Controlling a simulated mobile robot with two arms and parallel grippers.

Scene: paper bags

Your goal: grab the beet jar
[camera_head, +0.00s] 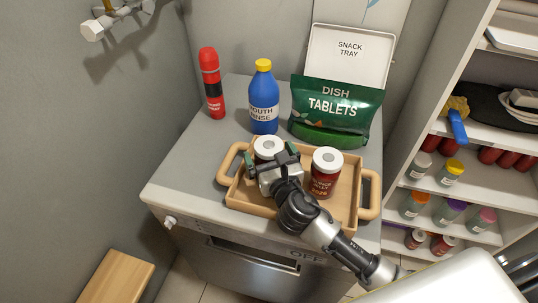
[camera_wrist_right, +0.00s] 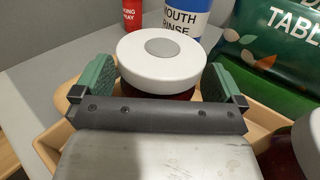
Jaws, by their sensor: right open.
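A jar with a white lid (camera_head: 268,146) stands in the left part of the tan tray (camera_head: 238,196). In the right wrist view its white lid (camera_wrist_right: 162,60) has a grey centre, above dark red contents; no label shows. A second white-lidded jar (camera_head: 325,173) stands to its right, with a dark red label that seems to read "JELLY"; its edge shows in the right wrist view (camera_wrist_right: 298,150). My right gripper (camera_head: 271,157) is open, its green-padded fingers (camera_wrist_right: 161,82) on either side of the left jar. Contact cannot be told. My left gripper is not in view.
Behind the tray stand a red spray can (camera_head: 211,84), a blue mouth rinse bottle (camera_head: 263,100) and a green dish tablets bag (camera_head: 334,112). A white snack tray box (camera_head: 349,52) is at the back. Shelves (camera_head: 460,180) stand right. The counter's left front is clear.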

